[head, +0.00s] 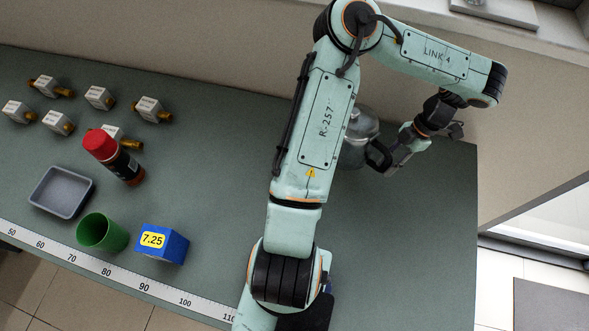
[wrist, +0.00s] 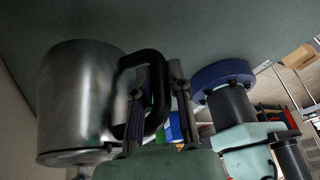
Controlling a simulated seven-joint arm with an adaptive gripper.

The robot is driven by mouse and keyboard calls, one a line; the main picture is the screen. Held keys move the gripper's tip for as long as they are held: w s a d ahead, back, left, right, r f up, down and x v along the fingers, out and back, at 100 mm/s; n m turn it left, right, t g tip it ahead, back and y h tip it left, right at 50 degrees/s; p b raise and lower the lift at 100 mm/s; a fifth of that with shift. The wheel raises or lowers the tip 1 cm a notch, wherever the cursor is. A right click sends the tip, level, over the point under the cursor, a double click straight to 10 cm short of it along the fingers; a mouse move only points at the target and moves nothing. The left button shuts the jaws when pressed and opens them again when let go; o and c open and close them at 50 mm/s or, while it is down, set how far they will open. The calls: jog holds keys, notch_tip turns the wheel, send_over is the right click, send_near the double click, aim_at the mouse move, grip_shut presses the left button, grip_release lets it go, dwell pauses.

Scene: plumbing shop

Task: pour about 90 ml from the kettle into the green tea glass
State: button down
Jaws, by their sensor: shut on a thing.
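The kettle (head: 359,138) is a grey metal vessel with a black handle (head: 378,156). In the head view it stands at the right part of the bench, partly hidden behind my arm. My gripper (head: 388,158) is shut on the handle from the right side. In the wrist view the kettle's metal body (wrist: 80,100) fills the left, and my gripper (wrist: 160,85) has its fingers at the black handle. I cannot tell whether the kettle touches the bench. The green tea glass (head: 103,232) stands at the front left, far from the kettle. Its contents cannot be made out.
A blue box (head: 162,243) marked 7.25 is right of the glass; a grey tray (head: 62,192) is left. A red-capped bottle (head: 114,157) stands behind. Several valve-like fittings (head: 98,97) lie at the back left. A ruler strip (head: 140,285) lines the front edge.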

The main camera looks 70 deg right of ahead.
jog(key=s+a+f+n, duration=0.1)
jog(key=s+n, duration=0.1)
jog(key=s+a+f+n+g+y, duration=0.1)
jog(key=s+f+n, duration=0.1)
jog(key=s+a+f+n, duration=0.2)
jog(key=shift+s+a+g, duration=0.1)
jog(key=shift+g, duration=0.3)
jog(key=shift+s+a+f+n+g, duration=0.3)
jog(key=shift+s+a+n, duration=0.05)
jog(key=shift+s+n, duration=0.15)
jog(key=shift+d+y, duration=0.3)
jog(key=shift+w+r+m, duration=0.25)
jog(key=shift+r+m, duration=0.1)
jog(key=shift+m, duration=0.05)
jog(key=w+r+m+g+p, duration=0.3)
jog(key=w+r+g, duration=0.7)
jog(key=r, duration=0.4)
jog(key=shift+w+a+y, duration=0.15)
jog(key=shift+w+y, duration=0.2)
jog(key=shift+y, duration=0.05)
jog(key=shift+w+r+g, duration=0.25)
jog(key=shift+r+g, duration=0.15)
jog(key=shift+g, duration=0.1)
